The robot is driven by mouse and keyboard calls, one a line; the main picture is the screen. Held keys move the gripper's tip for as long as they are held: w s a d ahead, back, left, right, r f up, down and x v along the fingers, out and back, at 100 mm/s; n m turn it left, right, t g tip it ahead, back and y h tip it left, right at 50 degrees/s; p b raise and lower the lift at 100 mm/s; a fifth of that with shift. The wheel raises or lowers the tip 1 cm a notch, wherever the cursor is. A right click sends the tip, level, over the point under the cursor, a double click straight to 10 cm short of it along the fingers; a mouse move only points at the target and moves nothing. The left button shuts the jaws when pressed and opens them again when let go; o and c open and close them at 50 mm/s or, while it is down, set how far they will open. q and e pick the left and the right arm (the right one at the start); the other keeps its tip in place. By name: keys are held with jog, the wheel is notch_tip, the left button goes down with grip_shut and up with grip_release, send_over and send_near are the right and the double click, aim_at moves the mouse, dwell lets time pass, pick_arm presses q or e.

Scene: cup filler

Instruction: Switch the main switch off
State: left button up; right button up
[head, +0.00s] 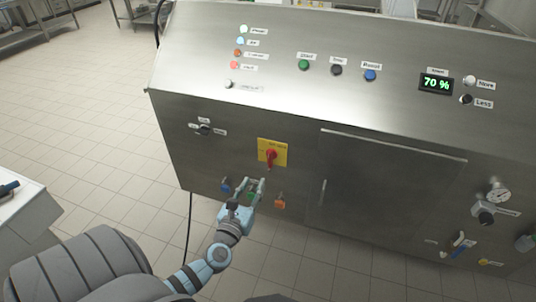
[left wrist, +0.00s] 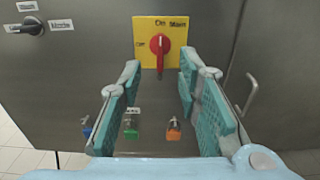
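The main switch (head: 271,154) is a red rotary handle on a yellow plate (head: 283,146), set on the steel front panel of the machine. In the left wrist view the red handle (left wrist: 160,45) points up and down, with its longer end downward, and the yellow plate (left wrist: 146,27) carries lettering too blurred to read fully. My left gripper (head: 254,185) is open and empty, just below and in front of the switch. In the left wrist view its teal-padded fingers (left wrist: 160,85) stand apart on either side below the handle, not touching it. My right gripper is not in view.
Below the switch are blue (head: 225,185), green (left wrist: 131,132) and orange (head: 280,202) fittings. A black selector (head: 204,129) is to the left. A cabinet door (head: 385,185) with a handle is to the right. Indicator lights, buttons and a 70 % display (head: 436,83) sit on the sloped panel.

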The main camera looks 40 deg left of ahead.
aim_at(269, 154)
pick_arm(q)
jog(key=b+x, duration=0.2)
jog(key=x, duration=1.2)
jog(key=shift+w, duration=0.15)
grip_shut()
